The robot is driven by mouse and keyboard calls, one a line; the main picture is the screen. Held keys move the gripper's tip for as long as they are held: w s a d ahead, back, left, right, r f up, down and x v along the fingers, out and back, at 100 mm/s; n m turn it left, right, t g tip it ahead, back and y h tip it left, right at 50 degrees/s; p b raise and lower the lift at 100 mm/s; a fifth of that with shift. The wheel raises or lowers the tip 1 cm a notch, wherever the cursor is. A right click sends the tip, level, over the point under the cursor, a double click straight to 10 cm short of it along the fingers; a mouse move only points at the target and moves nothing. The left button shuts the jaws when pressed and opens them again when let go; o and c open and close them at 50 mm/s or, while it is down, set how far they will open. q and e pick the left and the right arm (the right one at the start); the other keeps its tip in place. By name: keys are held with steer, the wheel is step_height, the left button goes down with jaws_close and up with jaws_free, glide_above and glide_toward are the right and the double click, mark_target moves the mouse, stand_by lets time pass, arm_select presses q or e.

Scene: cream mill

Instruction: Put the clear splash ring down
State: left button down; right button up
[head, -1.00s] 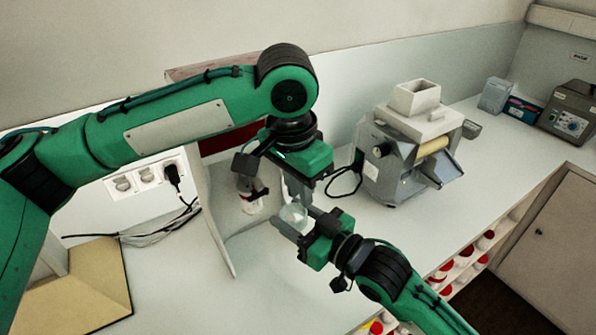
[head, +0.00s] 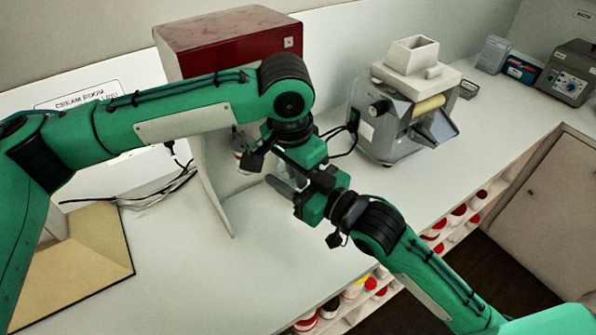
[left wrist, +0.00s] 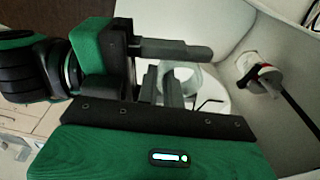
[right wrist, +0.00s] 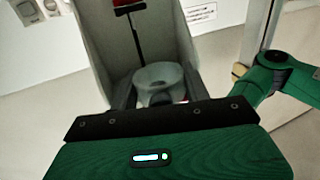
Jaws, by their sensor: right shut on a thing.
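The clear splash ring (right wrist: 158,78), a pale see-through ring with a hole, sits between the fingers of my right gripper (right wrist: 158,98), which is shut on it. The left wrist view shows the ring (left wrist: 192,80) in front of my left gripper (left wrist: 164,88), its fingers close together. Whether they are parted or touch the ring cannot be told. In the head view my right gripper (head: 290,188) meets my left gripper (head: 298,176) just above the counter, and the arms mostly hide the ring.
A dark red box-topped unit (head: 225,42) with a pale side panel (head: 212,185) stands behind my left arm. The grey roller mill (head: 400,115) is right of the grippers. Cables (head: 150,190) lie at left. Shelves with red-capped jars (head: 455,215) run below the counter edge. The front counter is clear.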

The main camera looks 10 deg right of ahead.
steer(key=o, duration=1)
steer(key=shift+o, duration=0.2)
